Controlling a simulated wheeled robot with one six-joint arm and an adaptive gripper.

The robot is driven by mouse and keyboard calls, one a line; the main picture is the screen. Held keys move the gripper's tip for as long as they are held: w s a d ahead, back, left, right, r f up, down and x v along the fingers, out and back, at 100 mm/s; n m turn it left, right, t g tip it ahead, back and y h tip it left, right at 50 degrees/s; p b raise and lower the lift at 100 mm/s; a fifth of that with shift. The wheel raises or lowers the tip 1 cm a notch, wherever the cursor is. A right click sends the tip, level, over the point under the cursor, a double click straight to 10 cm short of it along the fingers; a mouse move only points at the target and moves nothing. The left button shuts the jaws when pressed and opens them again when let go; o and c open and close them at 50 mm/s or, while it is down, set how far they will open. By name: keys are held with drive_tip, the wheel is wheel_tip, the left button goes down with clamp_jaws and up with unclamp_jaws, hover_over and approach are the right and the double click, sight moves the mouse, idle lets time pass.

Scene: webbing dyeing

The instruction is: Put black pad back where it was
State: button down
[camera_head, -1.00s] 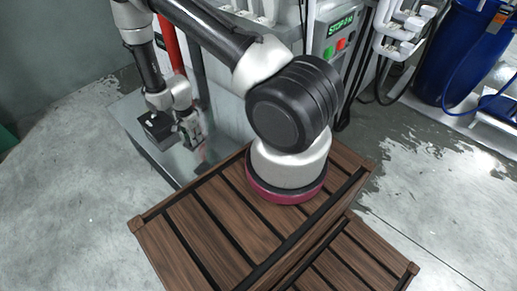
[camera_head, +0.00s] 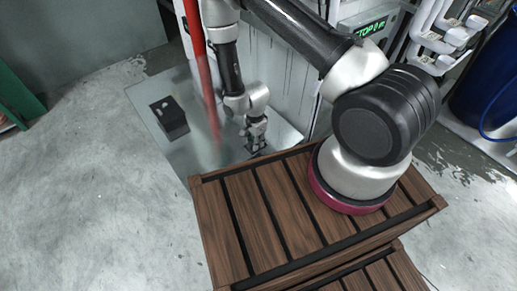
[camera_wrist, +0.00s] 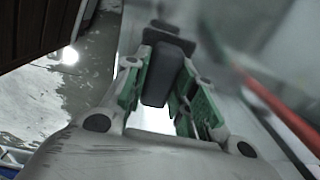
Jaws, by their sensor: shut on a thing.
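My gripper (camera_head: 257,132) is low over the grey metal table, beyond the wooden crate. In the wrist view my gripper (camera_wrist: 168,95) has its green-lined fingers on either side of a black pad (camera_wrist: 158,80), shut on it. In the head view the pad is too small to make out clearly; a dark spot shows at the fingertips. I cannot tell if the pad touches the table.
A red pole (camera_head: 199,60) rises left of my arm. A slatted wooden crate (camera_head: 262,215) is in front. A blue barrel (camera_head: 487,85) is at right. The table between box and gripper looks clear.

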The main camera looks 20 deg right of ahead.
drive_tip(key=shift+f, duration=2.45)
drive_tip(key=shift+f, duration=0.15)
drive_tip(key=c, duration=1.2)
unclamp_jaws()
drive_tip(key=shift+o, duration=0.2)
wheel_tip(320, 180, up, 12)
drive_tip(key=shift+r, duration=0.2)
